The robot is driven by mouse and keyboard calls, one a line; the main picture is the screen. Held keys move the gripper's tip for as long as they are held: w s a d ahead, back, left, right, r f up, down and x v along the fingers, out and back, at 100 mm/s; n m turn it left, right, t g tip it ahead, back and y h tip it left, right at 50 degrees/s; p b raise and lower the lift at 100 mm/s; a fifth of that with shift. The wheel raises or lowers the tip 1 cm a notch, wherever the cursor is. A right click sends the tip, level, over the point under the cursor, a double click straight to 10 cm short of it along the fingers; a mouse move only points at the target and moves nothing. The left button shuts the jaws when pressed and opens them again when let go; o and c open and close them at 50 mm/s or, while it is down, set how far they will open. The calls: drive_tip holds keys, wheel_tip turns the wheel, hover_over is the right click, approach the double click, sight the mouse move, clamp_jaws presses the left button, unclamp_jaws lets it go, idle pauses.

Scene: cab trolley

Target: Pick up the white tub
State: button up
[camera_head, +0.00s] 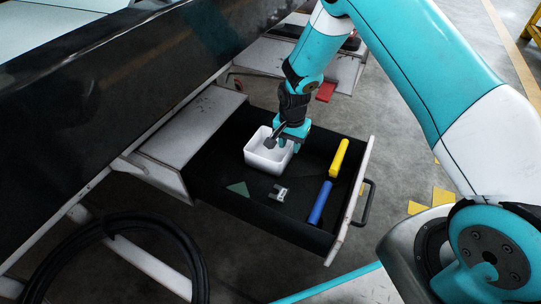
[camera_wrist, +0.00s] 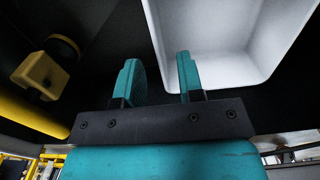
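The white tub (camera_head: 263,163) is a square open box standing upright in the black drawer, and it looks empty apart from the gripper part over it. My gripper (camera_head: 284,146) points down at the tub's right rim. In the wrist view my gripper (camera_wrist: 157,62) is open, with a clear gap between its two teal fingers. There the white tub (camera_wrist: 235,45) fills the upper right. The right finger overlaps the tub's inside and the left finger lies outside its edge, so the rim shows between them. I cannot tell whether either finger touches the wall.
The open drawer (camera_head: 232,207) also holds a yellow-handled tool (camera_head: 339,157), a blue-handled tool (camera_head: 320,203), a small metal piece (camera_head: 279,193) and a green triangular piece (camera_head: 239,188). The drawer's pale front with a dark handle (camera_head: 369,203) is at the right. A coiled black cable (camera_head: 118,222) lies lower left.

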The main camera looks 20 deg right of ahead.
sight(288, 163)
drive_tip(key=f+b, duration=0.1)
drive_tip(key=f, duration=0.1)
drive_tip(key=f+b, duration=0.2)
drive_tip(key=shift+s+a+f, duration=0.15)
drive_tip(key=shift+a+f, duration=0.05)
drive_tip(key=shift+f, duration=0.15)
drive_tip(key=shift+r, duration=0.1)
clamp_jaws()
drive_tip(key=shift+r, duration=0.1)
